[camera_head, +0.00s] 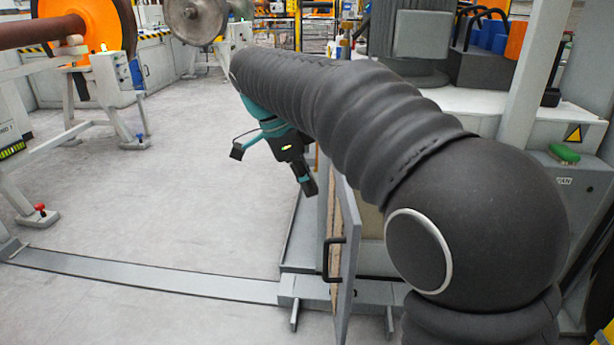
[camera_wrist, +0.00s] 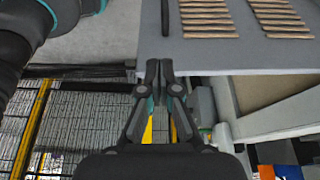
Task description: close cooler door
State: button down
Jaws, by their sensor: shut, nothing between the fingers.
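The cooler door (camera_head: 347,262) is a thin grey panel that stands open, seen nearly edge-on below my arm in the head view. Its black handle (camera_head: 329,259) is on the left-hand face. In the wrist view the door (camera_wrist: 220,50) fills the top, with rows of brown slats and part of the handle (camera_wrist: 165,17). My gripper (camera_head: 309,188) is shut and empty, close to the door's upper left. In the wrist view its fingertips (camera_wrist: 159,70) overlap the door's edge. I cannot tell whether they touch it. My arm hides much of the cooler.
A grey floor rail (camera_head: 150,279) runs left from the door's foot. A wheelset on a stand (camera_head: 108,80) is at the left. A machine with a green button (camera_head: 564,153) stands at the right. The floor left of the door is mostly clear.

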jog(key=x, duration=0.5)
send_over(348, 226)
jog(key=a, duration=0.2)
jog(key=shift+s+a+f+b, duration=0.1)
jog(key=shift+s+f+b, duration=0.15)
jog(key=shift+b, duration=0.1)
